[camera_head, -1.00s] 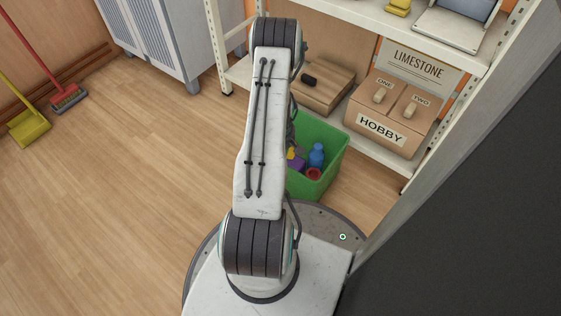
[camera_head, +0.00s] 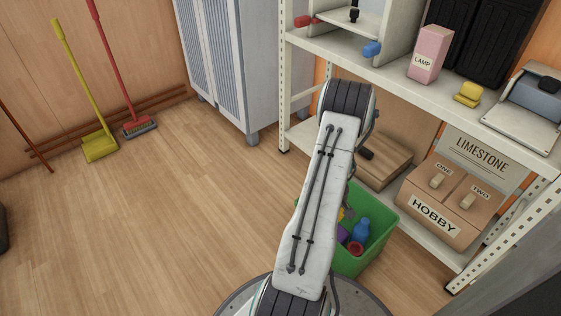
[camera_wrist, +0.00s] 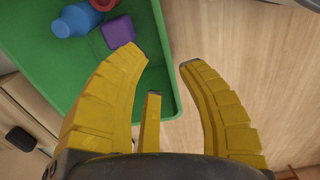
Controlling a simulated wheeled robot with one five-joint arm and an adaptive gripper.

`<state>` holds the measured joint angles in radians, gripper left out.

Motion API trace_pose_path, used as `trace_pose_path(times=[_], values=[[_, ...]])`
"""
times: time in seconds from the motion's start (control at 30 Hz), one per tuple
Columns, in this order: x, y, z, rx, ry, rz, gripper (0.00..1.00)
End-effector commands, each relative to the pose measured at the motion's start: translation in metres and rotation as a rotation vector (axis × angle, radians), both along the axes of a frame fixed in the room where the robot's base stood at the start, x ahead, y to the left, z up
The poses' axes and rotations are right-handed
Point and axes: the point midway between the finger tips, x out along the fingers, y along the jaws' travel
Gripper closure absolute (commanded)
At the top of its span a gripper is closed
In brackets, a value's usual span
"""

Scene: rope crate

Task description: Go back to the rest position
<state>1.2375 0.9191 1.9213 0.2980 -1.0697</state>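My gripper (camera_wrist: 163,57) shows in the wrist view with its yellow fingers spread apart and nothing between them. It is over the right edge of the green crate (camera_wrist: 25,93), with wood floor under the right finger. The crate holds a blue bottle (camera_head: 361,231), a red round thing (camera_head: 355,248) and a purple block (camera_head: 342,233). The wrist view also shows the blue bottle (camera_wrist: 75,20) and the purple block (camera_wrist: 118,32) lying in the crate.
A white shelf unit (camera_head: 403,82) stands behind the crate. Its lower shelf holds the HOBBY box (camera_head: 433,215) and a brown wooden box (camera_head: 385,165). A grey locker (camera_head: 225,60) stands left of it.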

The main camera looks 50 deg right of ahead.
Motion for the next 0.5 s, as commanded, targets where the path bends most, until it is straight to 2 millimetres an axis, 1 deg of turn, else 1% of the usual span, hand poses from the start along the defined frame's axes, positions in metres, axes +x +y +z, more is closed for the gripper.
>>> trace_pose_path(times=[0.27,0.33,0.37,0.43,0.47,0.5], values=[[0.000,0.000,0.000,0.000,0.000,0.000,0.64],[0.002,0.000,0.006,-0.002,-0.001,0.001,0.64],[0.004,0.001,0.010,-0.003,-0.001,0.002,0.64],[0.012,0.003,0.027,-0.010,-0.004,0.008,0.64],[0.016,0.004,0.037,-0.013,-0.005,0.011,0.64],[0.023,0.007,0.053,-0.017,-0.007,0.013,0.64]])
